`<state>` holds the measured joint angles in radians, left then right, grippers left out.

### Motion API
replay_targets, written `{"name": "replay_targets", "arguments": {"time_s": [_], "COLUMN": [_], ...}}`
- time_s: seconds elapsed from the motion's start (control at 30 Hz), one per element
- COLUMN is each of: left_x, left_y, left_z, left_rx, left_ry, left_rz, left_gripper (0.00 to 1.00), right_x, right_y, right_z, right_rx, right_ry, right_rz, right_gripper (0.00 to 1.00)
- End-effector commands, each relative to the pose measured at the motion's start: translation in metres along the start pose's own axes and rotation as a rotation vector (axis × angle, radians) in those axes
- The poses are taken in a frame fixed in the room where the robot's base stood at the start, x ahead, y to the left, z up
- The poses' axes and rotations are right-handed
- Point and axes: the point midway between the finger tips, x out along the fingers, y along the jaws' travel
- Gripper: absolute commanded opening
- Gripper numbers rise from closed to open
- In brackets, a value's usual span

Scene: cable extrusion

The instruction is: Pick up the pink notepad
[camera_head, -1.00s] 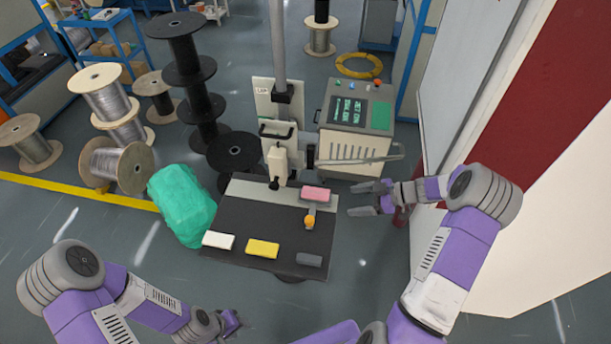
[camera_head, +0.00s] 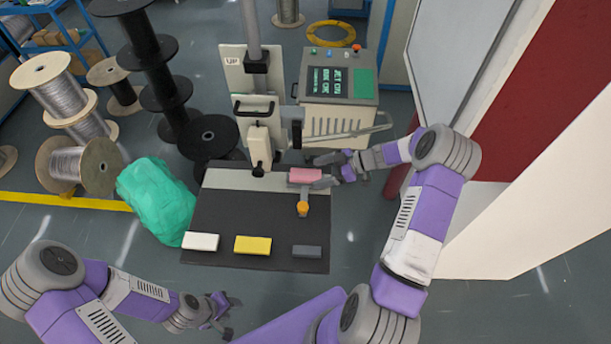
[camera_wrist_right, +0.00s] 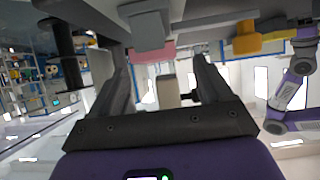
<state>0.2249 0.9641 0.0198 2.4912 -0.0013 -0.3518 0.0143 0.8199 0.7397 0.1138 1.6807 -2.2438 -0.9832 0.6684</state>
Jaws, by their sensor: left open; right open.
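The pink notepad (camera_head: 305,175) lies near the back right edge of the dark table. My right gripper (camera_head: 322,171) is open at the notepad's right end, its fingers pointing left. In the right wrist view the pink notepad (camera_wrist_right: 153,50) shows ahead, between and beyond the open fingers (camera_wrist_right: 165,75), partly hidden behind a grey block-like part. I cannot tell whether the fingers touch it. My left gripper (camera_head: 226,310) is open and empty at the lower left, off the table's front.
On the table (camera_head: 235,213) are a white block (camera_head: 201,242), a yellow block (camera_head: 253,245), a dark grey block (camera_head: 306,251) and an orange-topped part (camera_head: 303,208). A machine post stands behind, a control cabinet (camera_head: 340,80) at the back right. A green bundle (camera_head: 155,205) is left.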

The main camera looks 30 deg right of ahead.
Motion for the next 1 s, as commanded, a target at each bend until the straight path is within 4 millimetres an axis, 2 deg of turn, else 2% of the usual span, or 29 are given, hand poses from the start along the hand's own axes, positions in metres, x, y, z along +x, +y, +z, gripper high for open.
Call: {"name": "replay_targets", "arguments": {"time_s": [0.1, 0.2, 0.47, 0.87, 1.0], "left_x": [0.001, 0.002, 0.002, 0.002, 0.002], "left_y": [-0.001, -0.001, -0.001, -0.001, -0.001], "left_z": [0.000, 0.000, 0.000, 0.000, 0.000], "left_rx": [0.000, 0.000, 0.000, 0.000, 0.000], "left_ry": [0.000, 0.001, 0.000, 0.000, 0.000], "left_rz": [0.000, 0.000, 0.000, 0.000, 0.000], "left_gripper": [0.43, 0.43, 0.43, 0.43, 0.43], "right_x": [0.018, 0.027, 0.029, 0.029, 0.029], "right_y": [0.001, 0.001, 0.001, 0.001, 0.002], "right_z": [0.000, 0.001, 0.000, 0.000, 0.000], "right_rx": [0.000, 0.000, -0.001, -0.001, -0.001], "right_ry": [0.002, 0.001, 0.000, 0.000, 0.000], "right_rz": [-0.002, -0.001, 0.000, 0.000, 0.000], "right_gripper": [0.79, 0.79, 0.79, 0.18, 0.18]}}
